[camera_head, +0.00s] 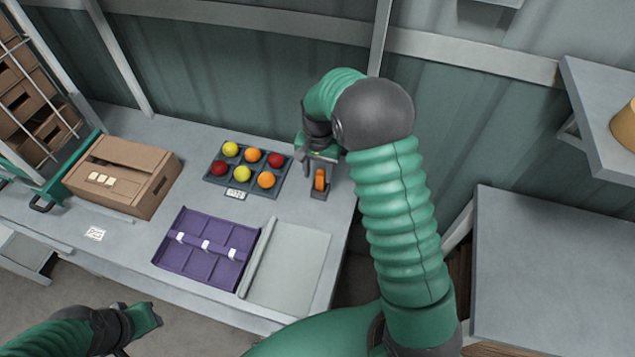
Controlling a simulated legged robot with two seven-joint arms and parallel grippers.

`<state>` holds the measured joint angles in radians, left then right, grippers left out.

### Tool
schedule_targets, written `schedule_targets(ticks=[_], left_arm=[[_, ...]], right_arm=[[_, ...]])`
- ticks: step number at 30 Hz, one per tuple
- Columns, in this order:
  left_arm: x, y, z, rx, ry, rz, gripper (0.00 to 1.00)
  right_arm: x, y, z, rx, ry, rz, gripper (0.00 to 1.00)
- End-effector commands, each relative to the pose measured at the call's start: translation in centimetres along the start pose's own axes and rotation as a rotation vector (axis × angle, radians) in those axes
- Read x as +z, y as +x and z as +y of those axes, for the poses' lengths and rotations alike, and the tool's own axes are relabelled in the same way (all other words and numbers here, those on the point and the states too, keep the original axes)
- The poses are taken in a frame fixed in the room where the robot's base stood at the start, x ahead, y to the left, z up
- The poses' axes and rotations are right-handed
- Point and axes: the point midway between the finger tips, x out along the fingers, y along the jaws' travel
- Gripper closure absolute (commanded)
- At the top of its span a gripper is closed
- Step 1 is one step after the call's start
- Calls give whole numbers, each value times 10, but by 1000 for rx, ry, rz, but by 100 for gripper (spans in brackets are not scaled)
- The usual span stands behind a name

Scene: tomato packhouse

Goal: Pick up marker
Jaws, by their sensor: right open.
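My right gripper (317,160) is open over the back right part of the table. I cannot make out a marker for certain; the orange object is too small to identify, and the gripper and arm cover part of that area. My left gripper (148,320) is low at the left, in front of the table's front edge and away from the objects. Its jaws are too unclear to read.
A grey surface (560,270) stands at the right.

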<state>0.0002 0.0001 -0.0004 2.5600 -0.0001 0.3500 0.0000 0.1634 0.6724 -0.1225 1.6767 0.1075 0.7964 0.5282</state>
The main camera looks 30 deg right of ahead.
Motion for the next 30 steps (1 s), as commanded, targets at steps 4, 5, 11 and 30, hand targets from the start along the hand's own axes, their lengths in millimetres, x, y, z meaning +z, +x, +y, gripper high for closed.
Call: schedule_targets(ticks=[4, 5, 11, 30], left_arm=[[0, -2, 0, 0, 0, 0, 70], [0, -2, 0, 0, 0, 0, 70], [0, -2, 0, 0, 1, 0, 70], [0, -2, 0, 0, 0, 0, 70]], right_arm=[[3, 29, 2, 3, 2, -6, 55], [2, 33, 2, 2, 1, -5, 55], [3, 39, 1, 2, 1, -1, 55], [3, 38, 1, 1, 1, -1, 100]])
